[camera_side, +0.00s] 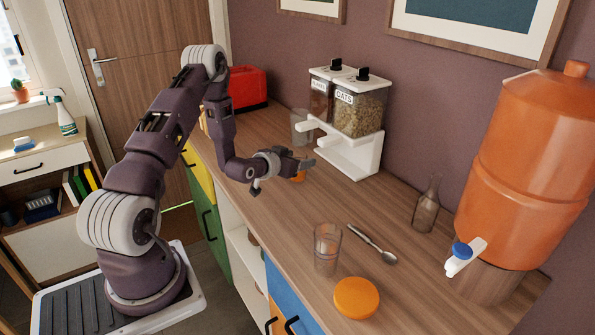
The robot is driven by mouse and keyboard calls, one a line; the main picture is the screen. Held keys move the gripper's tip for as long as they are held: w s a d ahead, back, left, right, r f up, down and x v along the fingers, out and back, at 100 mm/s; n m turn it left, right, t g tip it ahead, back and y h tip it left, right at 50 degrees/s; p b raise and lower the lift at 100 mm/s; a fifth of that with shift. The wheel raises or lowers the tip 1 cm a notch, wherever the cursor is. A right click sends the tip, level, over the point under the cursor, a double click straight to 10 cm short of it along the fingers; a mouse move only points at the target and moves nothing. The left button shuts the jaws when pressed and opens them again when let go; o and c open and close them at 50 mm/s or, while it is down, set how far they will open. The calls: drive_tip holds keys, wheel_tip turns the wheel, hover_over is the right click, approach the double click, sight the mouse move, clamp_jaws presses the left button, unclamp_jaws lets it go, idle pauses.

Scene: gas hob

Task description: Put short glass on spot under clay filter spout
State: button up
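The orange clay filter (525,170) stands on a wooden base at the right end of the counter. Its white spout (463,262) with a blue knob points left, over bare counter. A clear ribbed glass (327,249) stands upright and looks empty near the counter's front edge. A second clear glass (301,127) stands at the back, left of the dispenser; I cannot tell for sure which is the short one. My gripper (301,163) is above the counter in front of the dispenser, apart from both glasses. Its finger gap is too small to judge.
An orange round lid (357,297) and a spoon (372,245) lie near the front glass. A glass bottle (426,205) stands left of the filter. A white dispenser (348,155) and red toaster (248,87) stand at the back. An orange item (298,177) is partly hidden below my gripper.

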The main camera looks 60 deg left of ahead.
clamp_jaws()
wheel_tip(320, 180, up, 18)
drive_tip(key=w+d+f+m+h, duration=0.2)
drive_tip(key=d+f+m+h, duration=0.1)
drive_tip(key=d, duration=1)
drive_tip(key=w+d+f+m+h, duration=0.2)
drive_tip(key=d+f+h, duration=0.1)
drive_tip(key=d, duration=0.9)
drive_tip(key=s+d+f+m+g+h, duration=0.1)
drive_tip(key=s+d+f+m+h, duration=0.15)
drive_tip(key=d, duration=0.65)
drive_tip(key=s+d+f+m+g+h, duration=0.1)
drive_tip(key=s+d+f+m+h, duration=0.2)
drive_tip(key=d, duration=0.6)
drive_tip(key=s+d+f+m+g+h, duration=0.1)
drive_tip(key=s+d+m+h, duration=0.25)
drive_tip(key=d, duration=0.55)
drive_tip(key=shift+n, duration=0.3)
drive_tip(key=f, duration=0.5)
drive_tip(key=shift+w+d+f, duration=0.1)
drive_tip(key=shift+w+d, duration=0.15)
drive_tip(key=shift+w, duration=0.05)
